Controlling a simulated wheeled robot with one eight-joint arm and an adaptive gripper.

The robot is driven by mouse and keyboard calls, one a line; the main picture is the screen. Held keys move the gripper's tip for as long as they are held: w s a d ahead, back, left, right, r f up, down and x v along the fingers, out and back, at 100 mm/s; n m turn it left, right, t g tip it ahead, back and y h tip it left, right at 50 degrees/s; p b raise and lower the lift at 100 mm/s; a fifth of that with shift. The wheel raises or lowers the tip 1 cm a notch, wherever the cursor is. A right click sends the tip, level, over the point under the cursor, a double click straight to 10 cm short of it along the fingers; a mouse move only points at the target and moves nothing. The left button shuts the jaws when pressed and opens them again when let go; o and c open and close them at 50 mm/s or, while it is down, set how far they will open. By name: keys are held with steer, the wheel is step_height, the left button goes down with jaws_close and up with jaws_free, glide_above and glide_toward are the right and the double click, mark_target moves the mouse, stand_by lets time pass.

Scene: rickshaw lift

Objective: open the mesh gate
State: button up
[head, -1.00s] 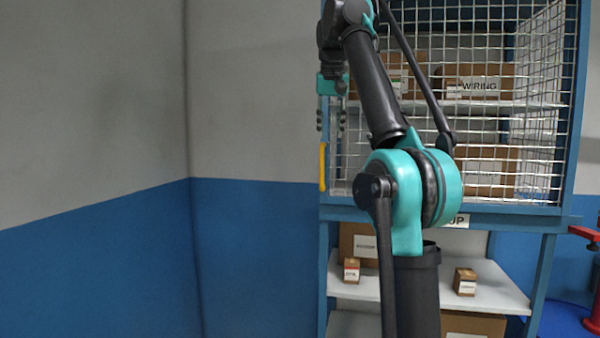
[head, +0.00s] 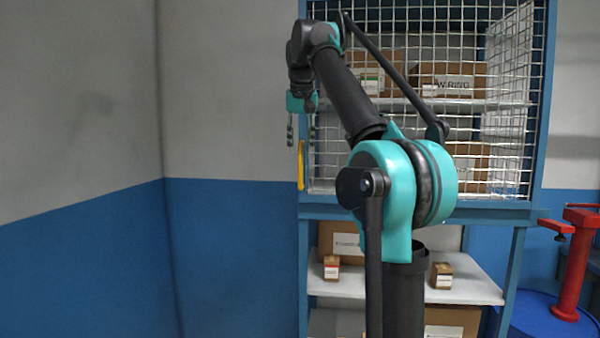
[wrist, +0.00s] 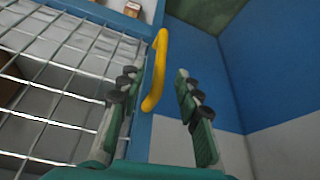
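The mesh gate (head: 400,185) is a wire grid in a blue frame on the front of the upper cage. It appears shut. Its yellow upright handle (head: 301,165) is on the gate's left edge in the head view. My gripper (head: 301,136) points down at the handle's upper end. In the wrist view, my gripper (wrist: 155,84) is open, with one finger on each side of the yellow handle (wrist: 159,70). The left finger overlaps the mesh in that view; the right finger is over the wall. I see no clear contact with the handle.
Behind the mesh, boxes such as the WIRING box (head: 455,85) stand on shelves. An open white shelf (head: 390,285) below holds small boxes. A red stand (head: 575,260) on a blue drum (head: 552,315) is at right. The space left of the cage is clear.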

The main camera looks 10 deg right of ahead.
mark_target(300, 170)
steer(key=x, duration=0.9)
steer(key=shift+w+f, duration=0.1)
steer(key=shift+f, duration=0.25)
steer(key=shift+c, duration=0.2)
jaws_close()
